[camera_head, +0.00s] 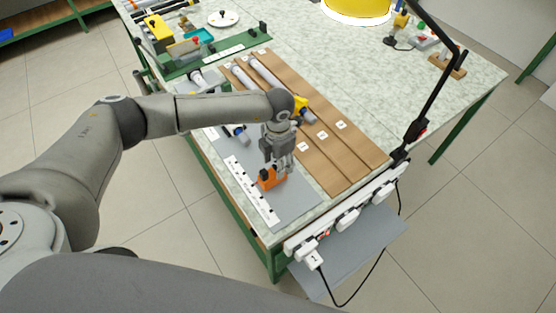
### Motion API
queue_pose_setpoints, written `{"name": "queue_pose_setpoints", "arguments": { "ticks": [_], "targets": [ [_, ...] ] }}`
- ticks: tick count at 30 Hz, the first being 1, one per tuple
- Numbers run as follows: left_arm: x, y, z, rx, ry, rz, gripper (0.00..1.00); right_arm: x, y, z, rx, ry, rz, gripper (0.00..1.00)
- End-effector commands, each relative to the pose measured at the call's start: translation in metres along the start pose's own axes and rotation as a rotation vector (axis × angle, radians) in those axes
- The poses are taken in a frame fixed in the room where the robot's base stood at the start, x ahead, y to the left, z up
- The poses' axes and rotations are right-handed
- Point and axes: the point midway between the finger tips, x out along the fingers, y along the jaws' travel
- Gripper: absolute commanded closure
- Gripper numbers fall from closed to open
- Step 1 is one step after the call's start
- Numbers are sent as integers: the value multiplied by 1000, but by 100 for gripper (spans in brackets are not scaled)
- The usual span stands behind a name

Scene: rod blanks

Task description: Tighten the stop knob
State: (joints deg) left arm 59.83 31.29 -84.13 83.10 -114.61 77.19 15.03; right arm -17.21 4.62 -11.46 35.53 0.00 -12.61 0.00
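The stop is a small orange block (271,179) on the grey plate near the bench's front corner. A small dark part, perhaps its knob, shows on its left side; the detail is too small to be sure. My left gripper (281,168) points down right at the orange block, its fingers overlapping the block's upper right edge in the picture. I cannot tell whether the fingers touch it or how far apart they are. The gripper hides part of the block. My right gripper is not in view.
A white marked strip (250,190) lies left of the block. Wooden boards (322,163) with grey rods (265,73) lie to the right. A power strip (347,213) and a black lamp arm (436,88) stand at the bench's right edge. Bare plate (293,203) shows in front.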

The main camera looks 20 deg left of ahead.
Motion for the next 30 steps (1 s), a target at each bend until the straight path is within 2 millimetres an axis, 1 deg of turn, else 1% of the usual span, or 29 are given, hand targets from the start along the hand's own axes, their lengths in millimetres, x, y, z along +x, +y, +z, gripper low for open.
{"name": "queue_pose_setpoints", "arguments": {
  "ticks": [1,9,11,14,21,24,30],
  "targets": [
    [0,0,0,0,0,0,62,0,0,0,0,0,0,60],
    [0,0,0,0,0,0,96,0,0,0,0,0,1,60],
    [0,0,0,2,0,0,96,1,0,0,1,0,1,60],
    [2,0,0,34,-1,0,96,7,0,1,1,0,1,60],
    [6,1,0,247,-1,1,96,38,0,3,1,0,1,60],
    [4,0,1,325,-3,1,96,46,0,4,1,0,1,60],
    [0,0,0,398,-1,0,96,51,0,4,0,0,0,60]
  ]
}}
